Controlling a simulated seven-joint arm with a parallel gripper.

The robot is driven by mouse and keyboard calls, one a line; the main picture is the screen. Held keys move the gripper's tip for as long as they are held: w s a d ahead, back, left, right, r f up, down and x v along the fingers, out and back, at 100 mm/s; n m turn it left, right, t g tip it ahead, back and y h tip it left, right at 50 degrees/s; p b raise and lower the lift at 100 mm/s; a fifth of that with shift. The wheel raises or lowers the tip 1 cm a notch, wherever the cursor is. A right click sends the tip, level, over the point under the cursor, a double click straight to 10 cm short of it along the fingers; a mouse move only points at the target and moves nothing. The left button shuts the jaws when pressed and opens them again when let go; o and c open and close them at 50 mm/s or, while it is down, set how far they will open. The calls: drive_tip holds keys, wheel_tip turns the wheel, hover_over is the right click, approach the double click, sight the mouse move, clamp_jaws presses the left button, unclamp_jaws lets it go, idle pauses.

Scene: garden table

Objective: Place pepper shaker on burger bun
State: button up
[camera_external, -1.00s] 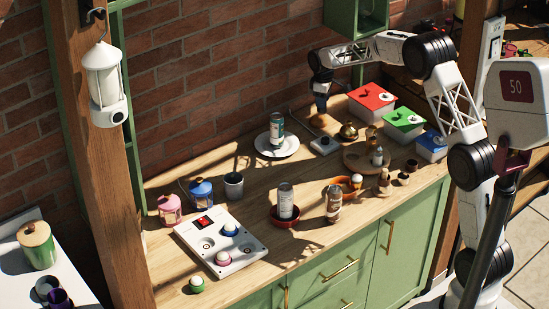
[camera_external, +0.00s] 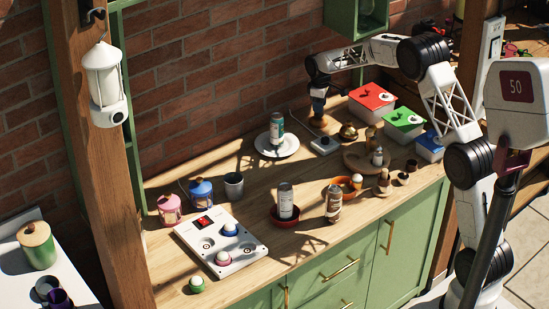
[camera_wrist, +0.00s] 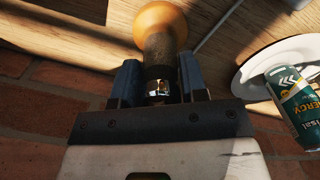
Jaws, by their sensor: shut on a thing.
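My gripper (camera_wrist: 155,85) is shut on a slim dark shaker with a brownish body (camera_wrist: 160,48) and a shiny metal part between the fingers. I take it for the pepper shaker. At its far end in the wrist view is a round, orange-brown thing (camera_wrist: 160,17), which looks like the burger bun. The shaker overlaps it, and I cannot tell whether they touch. In the external view my gripper (camera_external: 319,100) is near the back of the counter, pointing down, with a small brown shape (camera_external: 321,122) directly below it.
A white plate (camera_wrist: 250,76) with a green can (camera_wrist: 298,108) is close on the right in the wrist view. In the external view, red (camera_external: 371,97), green (camera_external: 403,122) and blue (camera_external: 430,146) lidded boxes stand right of my gripper. The brick wall is close behind.

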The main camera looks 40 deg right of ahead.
drive_tip(key=shift+f, duration=0.2)
drive_tip(key=shift+f, duration=0.15)
drive_tip(key=o, duration=1)
drive_tip(key=shift+c, duration=0.2)
wheel_tip(320, 180, up, 12)
drive_tip(key=shift+r, duration=0.15)
idle(0.5)
